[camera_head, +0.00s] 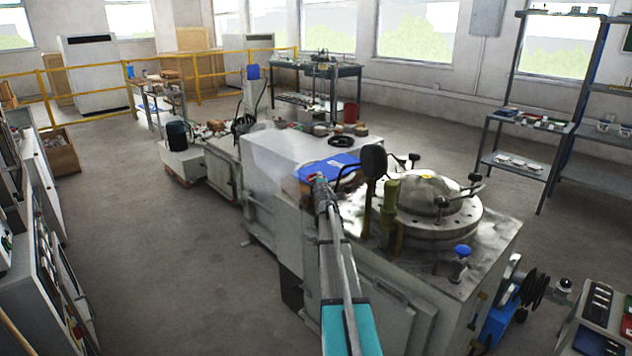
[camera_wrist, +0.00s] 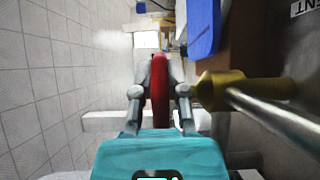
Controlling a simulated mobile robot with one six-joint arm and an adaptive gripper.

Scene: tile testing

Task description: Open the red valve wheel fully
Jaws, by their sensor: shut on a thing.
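The red valve wheel (camera_wrist: 160,92) shows in the wrist view as a narrow red rim, nearly edge-on, between the two grey fingers of my gripper (camera_wrist: 160,78). The fingers are shut on the rim from both sides. A brass fitting (camera_wrist: 218,90) with a metal rod is just to the right of the wheel. In the head view my gripper (camera_head: 320,183) is at the near left edge of the machine top, beside a blue flat object. The wheel is mostly hidden there, so I cannot tell how far it is turned.
The blue flat object (camera_head: 328,167) lies behind my gripper. A round flanged lid (camera_head: 430,212) with clamp knobs stands to the right, with a dark round part (camera_head: 373,162) on a post between. A blue-capped valve (camera_head: 462,250) is at the near right. Open floor (camera_head: 160,250) lies left.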

